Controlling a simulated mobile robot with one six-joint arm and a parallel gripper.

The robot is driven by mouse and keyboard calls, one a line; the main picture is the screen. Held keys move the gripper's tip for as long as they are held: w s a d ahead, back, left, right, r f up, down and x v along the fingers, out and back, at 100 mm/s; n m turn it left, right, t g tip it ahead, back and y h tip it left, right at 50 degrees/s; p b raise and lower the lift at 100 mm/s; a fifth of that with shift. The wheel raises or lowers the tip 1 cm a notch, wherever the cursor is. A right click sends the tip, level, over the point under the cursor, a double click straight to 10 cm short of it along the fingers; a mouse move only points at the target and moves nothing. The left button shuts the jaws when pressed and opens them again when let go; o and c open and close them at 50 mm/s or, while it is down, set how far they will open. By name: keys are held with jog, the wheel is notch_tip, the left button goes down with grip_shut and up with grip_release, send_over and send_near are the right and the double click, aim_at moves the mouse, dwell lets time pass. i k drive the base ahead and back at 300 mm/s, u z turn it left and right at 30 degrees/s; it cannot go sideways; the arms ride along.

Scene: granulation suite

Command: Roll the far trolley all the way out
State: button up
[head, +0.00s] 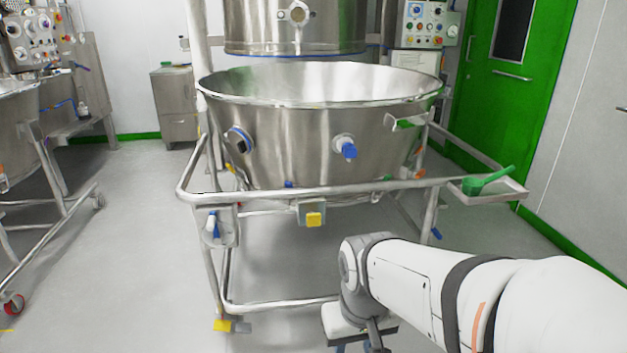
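A steel bowl trolley (300,138) stands ahead in the middle of the head view, its wide bowl open at the top and carried in a tubular frame. A horizontal push rail (330,191) runs across its near side. A second steel bowl trolley (20,125) is partly in view at the left edge. I cannot tell which one the task calls far. My gripper (362,346) is low at the bottom centre, in front of the middle trolley's lower frame and cut off by the picture's edge. Its fingers are not clear, and nothing is seen held.
A steel cylinder (296,28) hangs over the middle bowl. A green scoop (487,180) lies on a small side tray at the rail's right. A yellow pedal (222,326) sits low at the frame's left foot. A green door (510,75) stands behind right. Grey floor (130,260) is clear between the trolleys.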

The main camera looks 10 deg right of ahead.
aim_at(308, 199)
jog(key=z, duration=0.15)
jog(key=i, duration=1)
